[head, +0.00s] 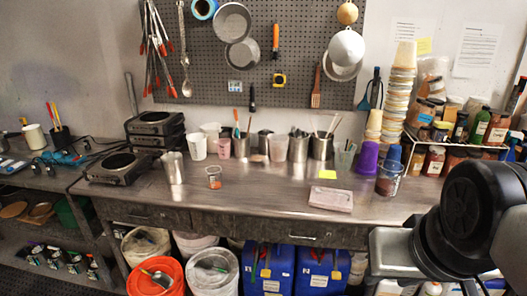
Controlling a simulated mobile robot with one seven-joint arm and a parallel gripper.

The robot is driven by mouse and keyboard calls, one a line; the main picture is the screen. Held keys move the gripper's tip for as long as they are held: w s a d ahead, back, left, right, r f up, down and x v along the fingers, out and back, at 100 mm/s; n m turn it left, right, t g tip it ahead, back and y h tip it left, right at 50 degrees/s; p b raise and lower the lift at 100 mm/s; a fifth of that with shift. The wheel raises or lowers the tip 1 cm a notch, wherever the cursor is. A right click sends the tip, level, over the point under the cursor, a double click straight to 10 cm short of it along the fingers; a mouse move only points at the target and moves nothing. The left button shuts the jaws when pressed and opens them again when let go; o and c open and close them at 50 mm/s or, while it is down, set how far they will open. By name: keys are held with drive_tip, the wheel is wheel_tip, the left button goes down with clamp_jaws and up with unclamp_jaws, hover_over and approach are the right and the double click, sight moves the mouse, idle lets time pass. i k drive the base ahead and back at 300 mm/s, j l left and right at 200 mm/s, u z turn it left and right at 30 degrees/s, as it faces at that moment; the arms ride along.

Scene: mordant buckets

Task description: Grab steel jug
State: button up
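A steel jug-like vessel (173,168) stands upright on the metal workbench (250,197), left of centre, just right of the hot plate. Nothing touches it from the front. Whether it has a handle or spout is too small to tell. More steel vessels stand at the back of the bench: one (278,148), another with tools in it (298,149), and a third also holding tools (321,147). Part of my arm fills the lower right. My gripper is not visible.
A hot plate (117,168) sits at the bench's left. A small orange-labelled cup (214,177), a pinkish slab (331,199) and a purple cup (367,158) stand on the bench. Buckets (212,270) and blue containers (268,268) are underneath. The front middle is clear.

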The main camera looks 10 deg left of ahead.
sight(174, 171)
drive_tip(key=i+j+u, duration=0.1)
drive_tip(key=i+j, duration=0.25)
drive_tip(key=j, duration=0.25)
drive_tip(key=i+j+u, duration=0.1)
drive_tip(key=i+j, duration=0.25)
drive_tip(key=j, duration=0.2)
drive_tip(key=i+j+u, duration=0.1)
drive_tip(key=i+j, duration=0.25)
drive_tip(key=j, duration=0.2)
drive_tip(key=i+j, duration=0.4)
drive_tip(key=j+u, duration=0.05)
drive_tip(key=j, duration=0.1)
